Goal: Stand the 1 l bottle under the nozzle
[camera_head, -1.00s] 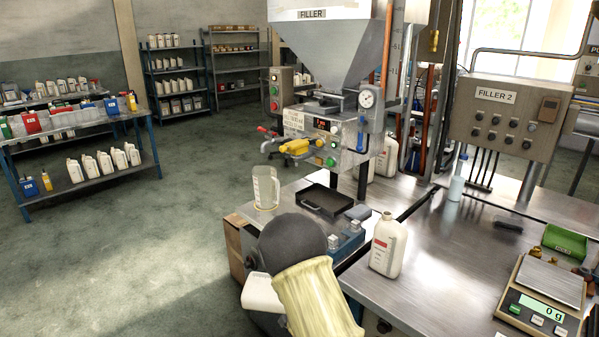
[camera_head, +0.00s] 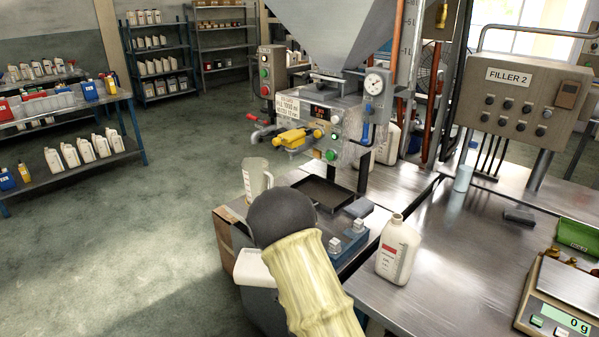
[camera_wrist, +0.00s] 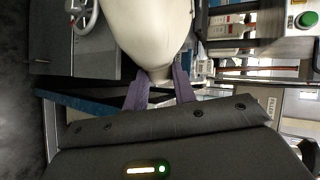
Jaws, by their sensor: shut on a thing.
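In the wrist view my gripper (camera_wrist: 159,90) is shut on the neck of a cream-white bottle (camera_wrist: 150,28), between its two purple-grey fingers. The bottle's far end is cut off by the picture edge. In the head view my arm hides the gripper; a white piece (camera_head: 256,268) showing left of the arm looks like part of the held bottle. The filler's yellow nozzle unit (camera_head: 295,140) sits above and beyond my arm. A black tray (camera_head: 325,194) lies below it, to the right. I cannot read the held bottle's size.
A clear measuring jug (camera_head: 257,180) stands left of the tray, close behind my arm. A white bottle with a red label (camera_head: 398,250) stands on the steel table (camera_head: 440,290) to the right. A blue block with buttons (camera_head: 345,240) and a scale (camera_head: 560,300) are nearby.

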